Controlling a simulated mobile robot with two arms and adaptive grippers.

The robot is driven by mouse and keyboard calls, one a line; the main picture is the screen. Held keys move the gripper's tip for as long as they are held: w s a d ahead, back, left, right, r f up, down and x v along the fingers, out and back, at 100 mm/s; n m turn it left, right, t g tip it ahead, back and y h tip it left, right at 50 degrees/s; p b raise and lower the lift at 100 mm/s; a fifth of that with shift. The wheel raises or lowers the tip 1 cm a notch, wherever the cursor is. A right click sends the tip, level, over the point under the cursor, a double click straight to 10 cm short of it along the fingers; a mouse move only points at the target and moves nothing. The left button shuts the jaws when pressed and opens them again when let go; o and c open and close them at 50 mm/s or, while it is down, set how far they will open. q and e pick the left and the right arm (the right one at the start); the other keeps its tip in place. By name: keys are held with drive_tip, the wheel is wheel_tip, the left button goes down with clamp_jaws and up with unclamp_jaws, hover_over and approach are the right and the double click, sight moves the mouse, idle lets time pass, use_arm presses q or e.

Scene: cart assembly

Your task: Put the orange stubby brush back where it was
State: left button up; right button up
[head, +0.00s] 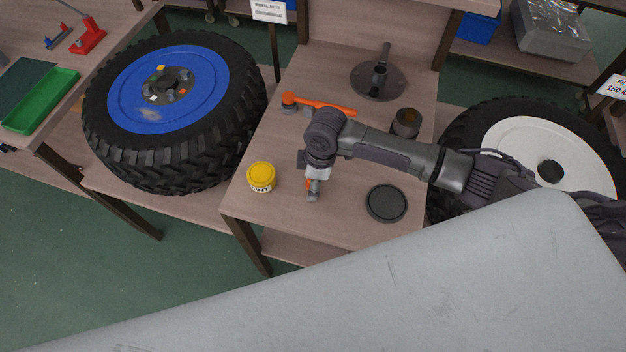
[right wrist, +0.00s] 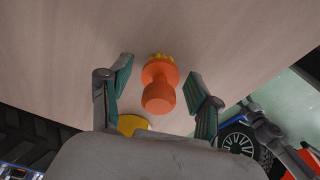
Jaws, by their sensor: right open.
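The orange stubby brush (right wrist: 158,92) has a round orange handle and yellow bristles. In the right wrist view it is between the two fingers of my right gripper (right wrist: 160,95), with a gap on each side. Its handle end faces the camera and its bristles are on the tabletop side. In the head view only a sliver of orange (head: 308,184) shows beside my right gripper (head: 313,190), which is low over the front part of the bench (head: 345,225). My right gripper is open. My left gripper is not in view.
A yellow-lidded jar (head: 261,177) stands left of the gripper, and a black disc (head: 386,203) lies to the right. Behind are a long orange tool (head: 325,105), a dark cup (head: 406,122) and a round metal plate with a post (head: 378,82). Large wheels flank the bench.

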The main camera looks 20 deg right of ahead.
drive_tip(key=shift+r, duration=0.1)
wheel_tip(320, 180, up, 12)
drive_tip(key=d, duration=0.1)
drive_tip(key=shift+s+d, duration=0.2)
idle(0.6)
